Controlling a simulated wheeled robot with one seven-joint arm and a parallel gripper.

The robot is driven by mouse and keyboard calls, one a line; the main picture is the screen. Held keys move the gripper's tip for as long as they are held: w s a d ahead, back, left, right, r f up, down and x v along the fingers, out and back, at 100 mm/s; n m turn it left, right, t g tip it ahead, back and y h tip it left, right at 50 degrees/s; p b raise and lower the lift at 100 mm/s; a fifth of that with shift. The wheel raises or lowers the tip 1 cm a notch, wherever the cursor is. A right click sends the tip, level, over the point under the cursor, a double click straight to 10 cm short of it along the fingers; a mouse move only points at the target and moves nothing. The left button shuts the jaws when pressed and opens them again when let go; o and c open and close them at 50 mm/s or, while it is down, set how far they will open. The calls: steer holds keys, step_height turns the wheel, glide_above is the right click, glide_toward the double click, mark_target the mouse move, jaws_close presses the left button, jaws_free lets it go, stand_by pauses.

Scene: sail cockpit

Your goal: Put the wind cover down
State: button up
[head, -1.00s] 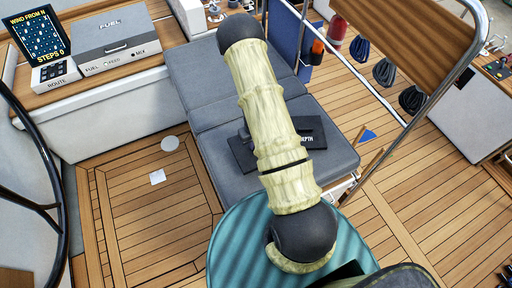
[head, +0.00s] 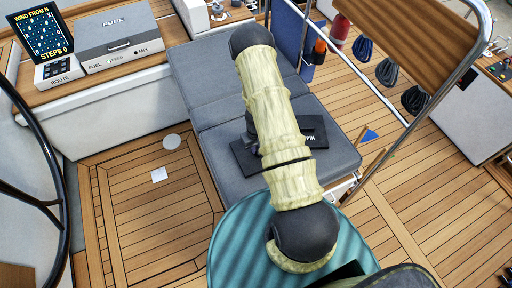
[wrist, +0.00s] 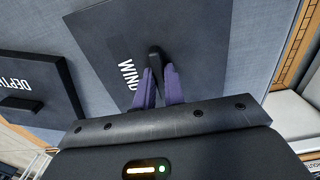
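The wind cover (wrist: 195,40) is a dark flat plate marked WIND in the wrist view, with a black upright handle (wrist: 156,60). My gripper (wrist: 159,80) has its two purple fingers shut on that handle. The plate is over the grey-blue cushion; I cannot tell whether it touches it. The depth cover (wrist: 60,90), a similar dark plate with a handle, lies to the left of it in the wrist view. In the head view the depth cover (head: 318,132) lies on the seat cushion, partly behind my arm.
The seat cushion (head: 205,75) has bare room at its far left part. A fuel box (head: 118,42), a route panel (head: 58,70) and a screen (head: 40,30) stand on the left bench. Rope coils (head: 387,72) and a metal rail (head: 455,75) are on the right.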

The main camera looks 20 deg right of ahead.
steer(key=o, duration=0.4)
steer(key=shift+o, duration=0.2)
step_height(320, 180, up, 12)
steer(key=shift+r, duration=0.15)
stand_by(0.3)
steer(key=shift+w+r, duration=0.1)
stand_by(0.3)
steer(key=s+a+r+t, duration=0.1)
steer(key=s+a+r, duration=0.2)
steer(key=r, duration=0.4)
steer(key=s+a+r, duration=0.3)
steer(key=s+r, duration=0.2)
steer(key=r, duration=0.3)
steer(key=s+a+r+t, duration=0.1)
steer(key=s+a+r, duration=0.2)
steer(key=r, duration=0.5)
steer(key=shift+s+a+t, duration=0.2)
steer(key=shift+s+t, duration=0.1)
steer(key=shift+s, duration=0.4)
